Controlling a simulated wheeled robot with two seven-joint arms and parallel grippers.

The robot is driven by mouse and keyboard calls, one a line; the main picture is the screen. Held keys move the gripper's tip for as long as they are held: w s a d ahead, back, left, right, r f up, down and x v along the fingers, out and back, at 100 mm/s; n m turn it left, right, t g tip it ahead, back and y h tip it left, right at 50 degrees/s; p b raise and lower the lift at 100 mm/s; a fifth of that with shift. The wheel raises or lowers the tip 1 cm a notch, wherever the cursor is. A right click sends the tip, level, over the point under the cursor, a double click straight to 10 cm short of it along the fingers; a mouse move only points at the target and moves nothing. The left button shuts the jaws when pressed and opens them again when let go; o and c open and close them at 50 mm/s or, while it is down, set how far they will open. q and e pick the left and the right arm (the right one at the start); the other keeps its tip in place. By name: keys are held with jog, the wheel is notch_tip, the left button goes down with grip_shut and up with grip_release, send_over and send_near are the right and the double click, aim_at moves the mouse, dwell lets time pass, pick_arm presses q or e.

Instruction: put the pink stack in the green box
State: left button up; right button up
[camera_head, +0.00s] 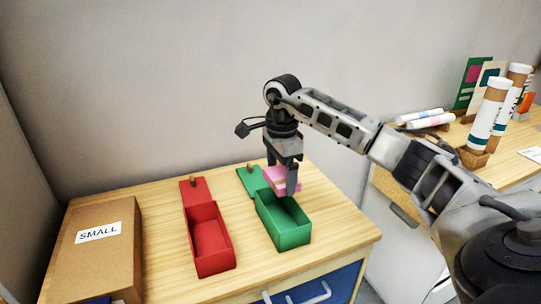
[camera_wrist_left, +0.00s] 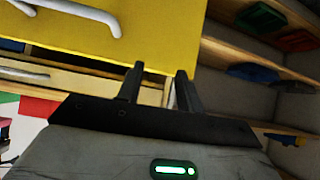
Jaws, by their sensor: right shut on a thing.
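The pink stack (camera_head: 281,178) is held in my right gripper (camera_head: 282,177), which points down and is shut on it. The stack is over the back part of the green box (camera_head: 283,230), and I cannot tell how high above it. The green box is open, with its green lid (camera_head: 250,181) behind it on the wooden table. In the left wrist view my left gripper (camera_wrist_left: 159,80) shows two dark fingers apart with nothing between them. It is not in the head view.
An open red box (camera_head: 211,240) stands left of the green one. A cardboard box marked SMALL (camera_head: 95,255) is at the table's left. White tubes (camera_head: 489,115) stand on the right table. A yellow drawer front (camera_wrist_left: 160,35) is before my left gripper.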

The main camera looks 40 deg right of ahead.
aim_at(281, 224)
jog(key=shift+d+f, duration=0.15)
jog(key=shift+s+f+b, duration=0.1)
jog(key=shift+f+b, duration=0.5)
jog(key=shift+f, duration=0.05)
notch_tip(281, 224, down, 3)
jog(key=shift+r+b, duration=0.15)
jog(key=shift+b, duration=0.8)
notch_tip(281, 224, down, 2)
jog(key=shift+f+b, duration=0.2)
jog(key=shift+b, duration=0.65)
notch_tip(281, 224, down, 3)
jog(key=shift+f+b, duration=0.15)
jog(key=shift+b, duration=0.9)
jog(key=shift+f+b, duration=0.75)
jog(key=shift+f, duration=0.45)
pick_arm(q)
jog(key=f, duration=0.1)
jog(key=d+f, duration=0.1)
jog(key=f, duration=0.1)
jog(key=shift+w+d+f+t+h, duration=0.2)
jog(key=shift+w+t+h, duration=0.1)
pick_arm(e)
jog(key=shift+f, duration=0.25)
